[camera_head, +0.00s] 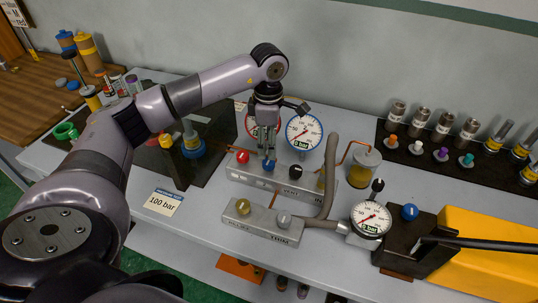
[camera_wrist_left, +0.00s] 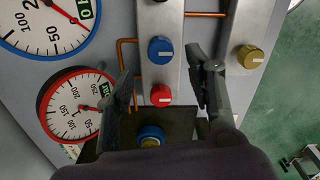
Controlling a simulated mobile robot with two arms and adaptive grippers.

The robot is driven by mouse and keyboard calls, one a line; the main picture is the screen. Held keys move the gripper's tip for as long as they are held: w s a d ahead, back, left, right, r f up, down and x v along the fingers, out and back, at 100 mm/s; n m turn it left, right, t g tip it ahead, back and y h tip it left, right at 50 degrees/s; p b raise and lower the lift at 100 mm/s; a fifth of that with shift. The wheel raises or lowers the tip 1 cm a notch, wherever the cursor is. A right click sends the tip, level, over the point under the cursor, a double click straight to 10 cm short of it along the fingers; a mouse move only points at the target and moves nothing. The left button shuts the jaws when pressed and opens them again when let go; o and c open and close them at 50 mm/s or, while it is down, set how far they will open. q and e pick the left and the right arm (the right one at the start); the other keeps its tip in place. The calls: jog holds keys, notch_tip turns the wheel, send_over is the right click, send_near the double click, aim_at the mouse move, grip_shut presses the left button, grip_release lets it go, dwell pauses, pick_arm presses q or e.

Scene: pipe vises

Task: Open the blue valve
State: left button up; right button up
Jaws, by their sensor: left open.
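The blue valve knob (camera_head: 268,164) sits on the upper grey manifold block (camera_head: 235,171), between a red knob (camera_head: 242,156) and a black knob (camera_head: 295,172). My left gripper (camera_head: 267,151) points down just above the blue knob. In the left wrist view the blue knob (camera_wrist_left: 160,50) and its white mark lie between the two spread fingers (camera_wrist_left: 159,62), with a gap on both sides. The red knob (camera_wrist_left: 161,95) also shows there, nearer the palm. The gripper is open and holds nothing. My right gripper is out of view.
A blue-rimmed gauge (camera_head: 304,131) and a partly hidden red-rimmed gauge stand behind the block. A lower block with yellow (camera_head: 243,207) and grey (camera_head: 284,220) knobs lies in front. A hose (camera_head: 331,175) and a pump with another blue knob (camera_head: 409,211) stand to the right.

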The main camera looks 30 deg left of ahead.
aim_at(268, 161)
pick_arm(q)
notch_tip(268, 161, down, 6)
jog(key=shift+s+r+p, duration=0.1)
jog(key=shift+r+p, duration=0.1)
jog(key=shift+p, duration=0.3)
jog(key=shift+f, duration=0.45)
jog(key=c, duration=1.2)
jog(key=shift+o, duration=0.2)
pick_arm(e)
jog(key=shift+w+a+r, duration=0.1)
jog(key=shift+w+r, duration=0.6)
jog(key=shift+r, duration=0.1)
